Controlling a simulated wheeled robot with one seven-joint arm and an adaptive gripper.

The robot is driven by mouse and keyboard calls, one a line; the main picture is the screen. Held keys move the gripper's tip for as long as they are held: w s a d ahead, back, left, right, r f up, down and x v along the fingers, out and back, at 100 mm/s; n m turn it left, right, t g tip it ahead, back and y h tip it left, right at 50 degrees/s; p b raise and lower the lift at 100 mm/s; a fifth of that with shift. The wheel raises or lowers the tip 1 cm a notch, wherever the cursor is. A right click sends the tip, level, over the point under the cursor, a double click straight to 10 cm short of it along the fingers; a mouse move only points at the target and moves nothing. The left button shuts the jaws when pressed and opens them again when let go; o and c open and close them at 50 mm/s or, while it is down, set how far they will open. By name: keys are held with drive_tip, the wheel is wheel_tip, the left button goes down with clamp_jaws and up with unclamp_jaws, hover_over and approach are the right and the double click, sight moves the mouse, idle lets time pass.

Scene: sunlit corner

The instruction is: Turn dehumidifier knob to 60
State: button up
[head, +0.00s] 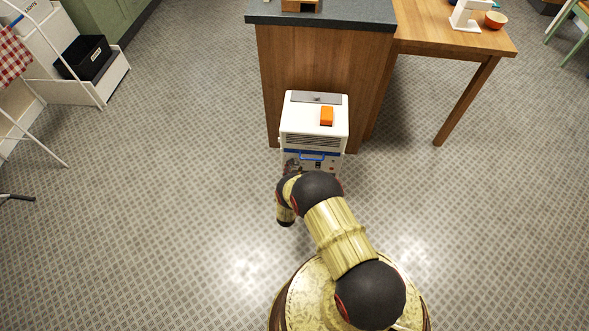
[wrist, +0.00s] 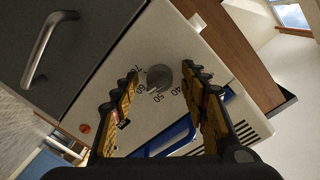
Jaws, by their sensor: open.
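The white dehumidifier (head: 295,118) stands on the floor against the wooden island, with its front facing me. In the wrist view its tilted pale front panel (wrist: 165,45) fills the middle. The grey round knob (wrist: 162,75) sits there, with the numbers 40, 50, 60 and 70 around it. I cannot tell for sure which number the knob points at. My gripper (wrist: 160,77) is open, with one fingertip on each side of the knob. I cannot tell whether either finger touches it. In the head view my arm partly hides the dehumidifier's lower front.
An orange block (head: 327,116) lies on the dehumidifier's top. A blue handle (wrist: 172,138) and an orange-red button (wrist: 84,128) are on its front. A metal handle (wrist: 48,48) crosses a dark panel at the wrist view's upper left. The wooden table (head: 440,35) stands right; floor (head: 140,200) is clear.

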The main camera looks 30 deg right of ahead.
drive_tip(key=v, duration=1.2)
idle(0.5)
